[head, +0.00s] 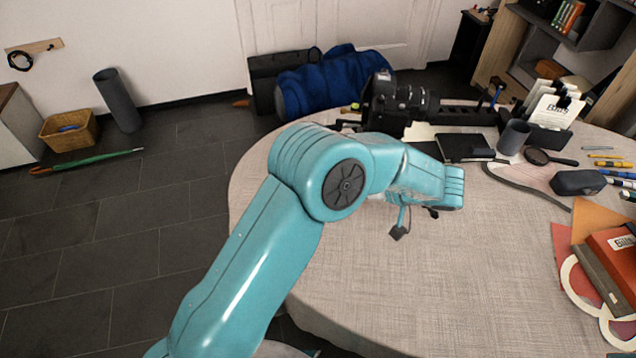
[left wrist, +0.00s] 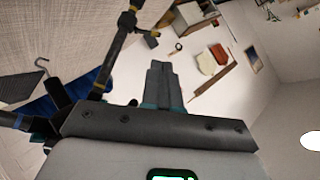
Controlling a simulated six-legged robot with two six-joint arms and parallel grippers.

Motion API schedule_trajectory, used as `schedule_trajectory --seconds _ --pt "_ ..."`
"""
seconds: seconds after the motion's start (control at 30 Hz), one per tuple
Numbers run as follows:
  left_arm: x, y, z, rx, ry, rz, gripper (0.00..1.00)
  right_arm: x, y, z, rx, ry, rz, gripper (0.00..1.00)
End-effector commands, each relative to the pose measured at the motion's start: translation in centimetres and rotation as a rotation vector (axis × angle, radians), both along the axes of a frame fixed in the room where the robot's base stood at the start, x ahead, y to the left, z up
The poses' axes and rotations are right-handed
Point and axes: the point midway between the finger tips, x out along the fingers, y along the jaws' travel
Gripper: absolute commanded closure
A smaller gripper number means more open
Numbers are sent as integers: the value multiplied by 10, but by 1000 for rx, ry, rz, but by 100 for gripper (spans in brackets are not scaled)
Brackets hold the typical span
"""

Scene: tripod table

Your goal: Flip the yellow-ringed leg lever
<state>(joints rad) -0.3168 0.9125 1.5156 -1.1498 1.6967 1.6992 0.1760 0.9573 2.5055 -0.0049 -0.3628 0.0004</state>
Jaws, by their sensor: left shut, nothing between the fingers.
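In the left wrist view, a dark tripod leg (left wrist: 115,52) runs down from the top edge, with a yellow band (left wrist: 133,8) near its upper end. A small dark lever (left wrist: 151,41) sticks out to the right of this leg. My left gripper (left wrist: 160,66) is shut and empty, pointing up the picture, its fingers to the right of the leg and below the lever. I see no contact between them. In the head view, my left arm reaches over the table and hides much of the hand. The black tripod with its camera (head: 395,100) lies at the table's back.
The round cloth-covered table (head: 480,290) is bare in front. A notebook (head: 465,147), a grey mug (head: 513,137) and a magnifying glass (head: 548,157) lie at the back right. Books (head: 612,262) and pens crowd the right side. A blue bag (head: 330,82) is behind the table.

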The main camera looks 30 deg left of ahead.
Motion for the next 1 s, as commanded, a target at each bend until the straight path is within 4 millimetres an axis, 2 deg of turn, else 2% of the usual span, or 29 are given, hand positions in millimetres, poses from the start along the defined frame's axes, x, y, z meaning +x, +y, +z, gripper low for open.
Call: schedule_trajectory --seconds 0.17,0.4,0.6,1.0 --pt "-1 18 -9 0 5 3 100 0 0 5 0 -1 0 57" --pt "-3 58 -31 1 6 3 100 0 0 16 0 -1 0 57" --pt "-3 80 -46 -1 4 2 100 0 0 20 0 -1 0 57" --pt "-3 86 -50 -1 2 0 100 0 0 21 0 -1 0 57"
